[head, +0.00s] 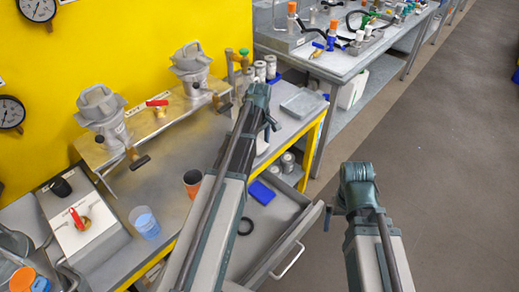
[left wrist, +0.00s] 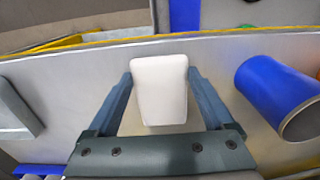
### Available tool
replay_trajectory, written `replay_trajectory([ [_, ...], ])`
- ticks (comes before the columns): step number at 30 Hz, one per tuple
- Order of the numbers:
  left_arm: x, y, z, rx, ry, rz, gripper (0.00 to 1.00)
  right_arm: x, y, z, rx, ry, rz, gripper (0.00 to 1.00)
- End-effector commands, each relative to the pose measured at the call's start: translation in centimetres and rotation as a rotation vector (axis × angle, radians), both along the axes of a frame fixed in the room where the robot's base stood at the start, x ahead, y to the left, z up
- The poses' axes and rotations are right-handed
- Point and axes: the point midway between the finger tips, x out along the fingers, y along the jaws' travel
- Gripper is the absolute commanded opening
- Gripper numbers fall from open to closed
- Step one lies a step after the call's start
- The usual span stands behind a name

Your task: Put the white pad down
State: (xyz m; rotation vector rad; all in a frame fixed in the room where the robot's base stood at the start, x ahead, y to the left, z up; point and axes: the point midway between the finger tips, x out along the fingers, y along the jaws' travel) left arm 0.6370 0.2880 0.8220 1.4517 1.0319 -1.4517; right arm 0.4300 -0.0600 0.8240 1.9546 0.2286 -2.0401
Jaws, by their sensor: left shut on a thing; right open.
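The white pad (left wrist: 160,88) is between the two fingers of my left gripper (left wrist: 160,80) in the left wrist view, touched from both sides. A grey surface with a yellow edge is behind it; I cannot tell the gap between pad and surface. In the head view my left gripper (head: 269,118) is over the right end of the grey workbench (head: 170,185), and its arm hides part of the bench. The pad cannot be made out clearly there. My right gripper (head: 332,210) is open and empty, over the floor right of the drawer.
A grey tray (head: 304,103) lies on the bench's right end. A blue cylinder (left wrist: 272,92) lies right of the white pad. Metal fittings (head: 105,110) stand at the back left.

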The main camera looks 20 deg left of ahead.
Motion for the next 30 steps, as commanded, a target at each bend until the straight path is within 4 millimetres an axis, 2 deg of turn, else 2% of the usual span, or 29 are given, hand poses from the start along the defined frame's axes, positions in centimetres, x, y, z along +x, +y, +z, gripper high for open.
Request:
replay_trajectory([
  [1,0.0,0.0,-0.9,0.0,0.0,0.0,0.34,0.0,0.0,-0.9,0.0,0.0,0.0,1.0],
  [13,0.0,0.0,-1.0,0.0,0.0,0.0,0.34,0.0,0.0,-1.0,0.0,0.0,0.0,1.0],
  [14,0.0,0.0,-1.0,0.0,0.0,0.0,0.88,0.0,0.0,-1.0,0.0,0.0,0.0,1.0],
  [16,0.0,0.0,-0.9,0.0,0.0,0.0,1.0,0.0,0.0,-0.9,0.0,0.0,0.0,1.0],
  [25,0.0,0.0,-0.8,0.0,0.0,0.0,1.0,0.0,0.0,-0.8,0.0,0.0,0.0,1.0],
  [30,0.0,0.0,0.0,0.0,0.0,0.0,1.0,0.0,0.0,0.0,0.0,0.0,0.0,1.0],
])
